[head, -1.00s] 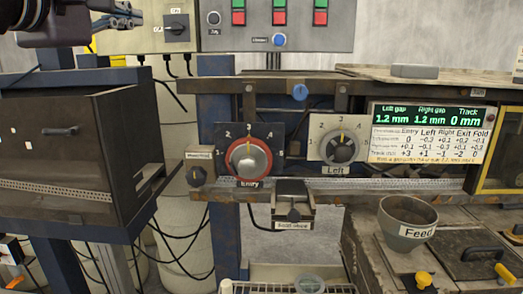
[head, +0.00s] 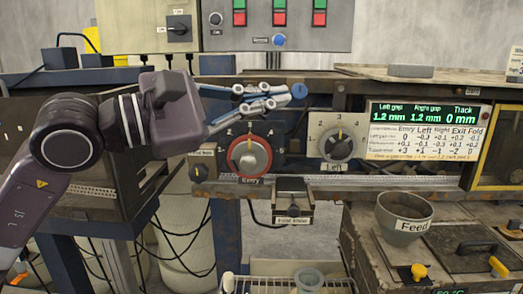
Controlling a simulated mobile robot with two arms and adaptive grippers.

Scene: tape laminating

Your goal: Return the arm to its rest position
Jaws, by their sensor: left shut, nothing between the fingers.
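My left gripper (head: 268,97) comes in from the left in the head view, with its arm across the dark cabinet. Its fingers are shut with nothing between them. The fingertips are in front of the machine's upper rail, near the blue knob (head: 299,91), above and just right of the red-ringed Entry dial (head: 249,157). I cannot tell whether they touch anything. The Left dial (head: 337,143) is to the right of the gripper. My right gripper is not in view.
A display (head: 428,131) reads left gap 1.2 mm, right gap 1.2 mm, track 0 mm. A grey bowl labelled Feed (head: 404,218) stands at lower right. The dark cabinet (head: 70,135) is behind my arm. A control panel (head: 277,25) with red and green buttons is above.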

